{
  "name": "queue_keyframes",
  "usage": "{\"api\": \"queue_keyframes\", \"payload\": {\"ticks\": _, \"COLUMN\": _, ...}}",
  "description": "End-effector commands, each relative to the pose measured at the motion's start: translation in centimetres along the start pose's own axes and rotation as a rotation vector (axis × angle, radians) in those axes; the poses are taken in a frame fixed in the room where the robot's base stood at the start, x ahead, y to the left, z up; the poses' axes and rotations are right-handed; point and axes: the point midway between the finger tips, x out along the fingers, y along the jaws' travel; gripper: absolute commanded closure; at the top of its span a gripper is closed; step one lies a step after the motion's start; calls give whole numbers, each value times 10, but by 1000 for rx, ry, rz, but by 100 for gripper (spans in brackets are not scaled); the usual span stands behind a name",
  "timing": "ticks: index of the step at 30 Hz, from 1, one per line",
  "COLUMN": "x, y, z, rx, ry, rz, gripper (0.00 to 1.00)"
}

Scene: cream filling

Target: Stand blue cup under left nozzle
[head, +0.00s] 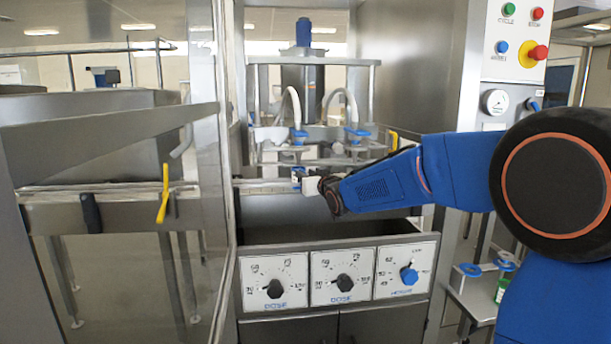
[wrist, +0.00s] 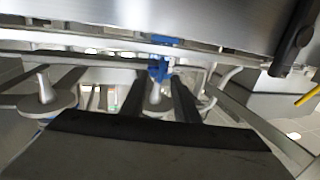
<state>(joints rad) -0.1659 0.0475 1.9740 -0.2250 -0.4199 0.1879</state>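My gripper (head: 311,186) reaches in from the right under the filling heads of the steel machine. A small blue-and-white piece, which looks like the blue cup (head: 297,175), is at its fingertips, below the left nozzle (head: 298,137). The right nozzle (head: 357,136) has a similar blue fitting and white hose. In the wrist view, my dark fingers (wrist: 152,92) stand apart, with a blue piece (wrist: 158,69) near their tips. Whether they touch it, and whether it rests on anything, is too small to tell.
A side shelf (head: 478,298) at the lower right has blue rings and a green item (head: 502,290). A panel with several dials (head: 345,277) fronts the machine. A glass door (head: 215,130) and a yellow handle (head: 163,195) are at left.

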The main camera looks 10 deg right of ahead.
Motion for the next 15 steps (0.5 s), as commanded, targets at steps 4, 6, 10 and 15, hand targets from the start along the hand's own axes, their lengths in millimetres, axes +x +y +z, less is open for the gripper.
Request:
{"api": "queue_keyframes", "payload": {"ticks": 4, "x": -24, "y": 0, "z": -2, "rx": 0, "ry": 2, "rz": 1, "gripper": 72}}
{"api": "queue_keyframes", "payload": {"ticks": 6, "x": -36, "y": 0, "z": -1, "rx": 0, "ry": 1, "rz": 1, "gripper": 72}}
{"api": "queue_keyframes", "payload": {"ticks": 10, "x": -59, "y": 0, "z": -1, "rx": -1, "ry": 2, "rz": 1, "gripper": 72}}
{"api": "queue_keyframes", "payload": {"ticks": 15, "x": -87, "y": 0, "z": -1, "rx": 0, "ry": 2, "rz": 1, "gripper": 72}}
